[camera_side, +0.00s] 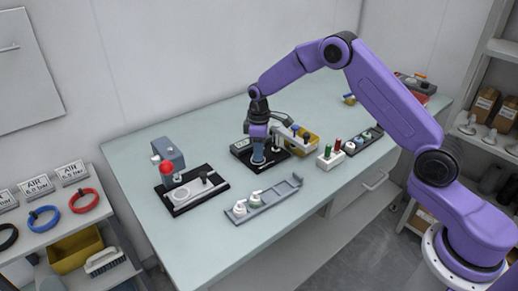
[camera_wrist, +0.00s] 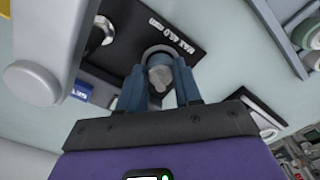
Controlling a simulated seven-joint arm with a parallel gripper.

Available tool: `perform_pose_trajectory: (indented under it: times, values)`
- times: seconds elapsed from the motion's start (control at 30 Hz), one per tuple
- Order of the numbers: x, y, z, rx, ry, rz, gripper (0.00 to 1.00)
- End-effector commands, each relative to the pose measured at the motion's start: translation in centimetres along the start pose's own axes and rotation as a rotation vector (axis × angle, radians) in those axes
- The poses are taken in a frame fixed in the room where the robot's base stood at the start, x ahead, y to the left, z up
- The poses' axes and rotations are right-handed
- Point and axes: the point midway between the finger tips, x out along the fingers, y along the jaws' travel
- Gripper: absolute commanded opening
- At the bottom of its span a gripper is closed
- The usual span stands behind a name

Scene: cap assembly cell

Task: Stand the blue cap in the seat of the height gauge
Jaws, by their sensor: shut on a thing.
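My gripper (camera_side: 258,162) points down over the black base of the height gauge (camera_side: 283,152). In the wrist view my gripper (camera_wrist: 158,85) is shut on a blue-grey round part with a narrower top, the blue cap (camera_wrist: 160,74). The cap stands upright between the fingers, which hide its sides. A pale ring, the seat (camera_wrist: 154,50), shows around the cap's far side on the black plate (camera_wrist: 195,30) marked MAX 46.0 mm. I cannot tell whether the cap touches the seat's floor. In the side view my fingers hide the cap.
The gauge's grey arm (camera_side: 284,133) is close beside my gripper. A grey tray (camera_side: 277,196) with two white caps lies in front.

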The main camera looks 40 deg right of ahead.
Motion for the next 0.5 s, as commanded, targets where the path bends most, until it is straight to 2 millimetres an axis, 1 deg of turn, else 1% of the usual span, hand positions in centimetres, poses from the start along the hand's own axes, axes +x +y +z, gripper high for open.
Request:
perform_pose_trajectory:
  times: [0.43, 0.47, 0.5]
  values:
    - [0.23, -0.01, 0.0, 0.0, 0.0, 0.0, 0.21]
    - [0.23, -0.01, 0.0, 0.0, 0.0, 0.0, 0.43]
    - [0.23, -0.01, 0.0, 0.0, 0.0, 0.0, 0.56]
